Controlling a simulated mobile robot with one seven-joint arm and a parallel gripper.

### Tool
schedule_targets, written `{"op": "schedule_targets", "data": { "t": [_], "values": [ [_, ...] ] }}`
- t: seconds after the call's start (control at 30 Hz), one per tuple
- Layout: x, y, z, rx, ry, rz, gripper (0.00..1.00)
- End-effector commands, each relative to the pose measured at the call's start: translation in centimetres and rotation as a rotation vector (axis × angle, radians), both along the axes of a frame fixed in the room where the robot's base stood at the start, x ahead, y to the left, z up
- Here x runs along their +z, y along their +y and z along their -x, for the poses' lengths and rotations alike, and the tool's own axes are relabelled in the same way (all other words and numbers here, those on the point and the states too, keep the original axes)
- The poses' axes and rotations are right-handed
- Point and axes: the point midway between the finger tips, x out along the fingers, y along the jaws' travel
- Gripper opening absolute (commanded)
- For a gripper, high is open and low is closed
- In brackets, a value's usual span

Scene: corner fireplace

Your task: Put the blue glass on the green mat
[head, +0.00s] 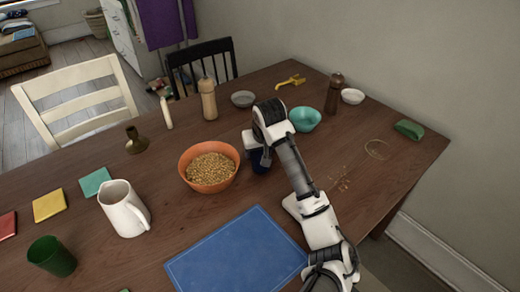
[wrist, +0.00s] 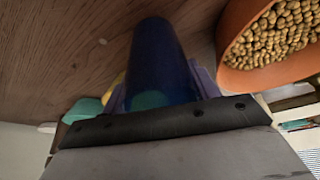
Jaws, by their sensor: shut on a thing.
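The blue glass (wrist: 160,62) is dark blue and fills the middle of the wrist view. My gripper (wrist: 160,88) is shut on it, with a purple finger on each side. In the head view the glass (head: 261,163) shows as a dark patch under the end of my arm, just right of the orange bowl; most of it is hidden. I cannot tell whether its base touches the table. A flat teal-green square mat (head: 95,182) lies on the left of the table, behind the white pitcher, with nothing on it.
The orange bowl of cereal (head: 210,168) and white pitcher (head: 125,208) stand between my gripper and the green mat. Yellow (head: 49,205) and red (head: 7,225) mats, a green cup (head: 51,256) and a brown candlestick (head: 136,140) stand left. A blue placemat (head: 237,256) lies bare in front.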

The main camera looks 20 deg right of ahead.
Motion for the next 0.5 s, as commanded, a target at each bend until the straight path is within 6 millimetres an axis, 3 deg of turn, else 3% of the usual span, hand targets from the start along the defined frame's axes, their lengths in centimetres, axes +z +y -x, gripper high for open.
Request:
{"op": "schedule_targets", "data": {
  "t": [0.17,0.2,0.33,0.5],
  "values": [
    [-0.41,0.02,-0.01,-0.001,0.0,0.0,0.32],
    [-0.32,0.0,0.0,-0.001,0.0,0.0,0.65],
    [-0.3,0.0,-0.01,-0.001,0.0,0.0,0.82],
    [-0.29,0.0,0.0,-0.001,0.0,0.0,0.82]
  ]
}}
